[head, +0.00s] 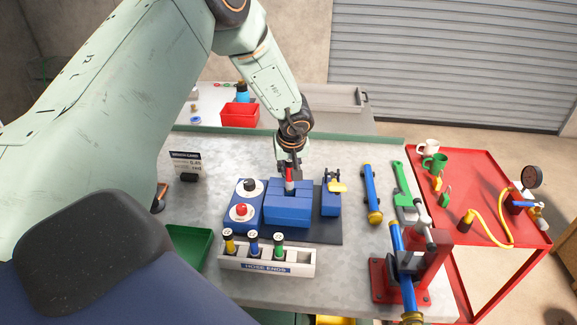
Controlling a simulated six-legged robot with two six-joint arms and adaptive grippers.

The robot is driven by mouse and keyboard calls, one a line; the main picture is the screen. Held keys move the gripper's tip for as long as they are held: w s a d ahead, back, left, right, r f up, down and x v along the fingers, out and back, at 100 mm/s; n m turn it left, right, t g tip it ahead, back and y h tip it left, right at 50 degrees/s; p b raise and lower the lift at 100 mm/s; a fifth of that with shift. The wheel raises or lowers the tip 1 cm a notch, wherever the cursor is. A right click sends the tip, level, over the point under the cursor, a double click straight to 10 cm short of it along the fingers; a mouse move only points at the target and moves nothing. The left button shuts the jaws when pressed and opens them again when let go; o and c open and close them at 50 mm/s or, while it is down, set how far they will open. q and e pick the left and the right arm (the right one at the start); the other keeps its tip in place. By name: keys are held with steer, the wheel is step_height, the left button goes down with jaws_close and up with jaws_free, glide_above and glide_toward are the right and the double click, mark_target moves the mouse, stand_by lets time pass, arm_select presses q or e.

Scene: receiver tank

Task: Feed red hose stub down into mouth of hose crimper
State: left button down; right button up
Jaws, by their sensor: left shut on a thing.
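My left gripper (289,166) points down at the middle of the bench, shut on the red hose stub (289,182). The stub is upright, red with a pale band, and its upper end is hidden by the fingers. It stands over the middle of the hose crimper (287,213), a blue block on a dark base plate. The stub's lower end meets the crimper's top in the picture; I cannot tell whether it is inside the mouth or just above it. My right gripper is not in view.
A white hose-ends rack (265,260) holds yellow, blue and green stubs in front of the crimper. A button box (243,205) adjoins its left. A small blue clamp (331,200), a blue hose (372,193) and a red vise (385,280) stand right. A red cart (480,180) is beyond.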

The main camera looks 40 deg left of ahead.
mark_target(288, 179)
arm_select(q)
steer(key=shift+f, duration=1.4)
steer(key=shift+f, duration=0.25)
steer(key=shift+f, duration=0.55)
steer(key=c, duration=1.1)
jaws_free()
steer(key=p+v, duration=0.5)
steer(key=v, duration=0.1)
steer(key=shift+r, duration=0.15)
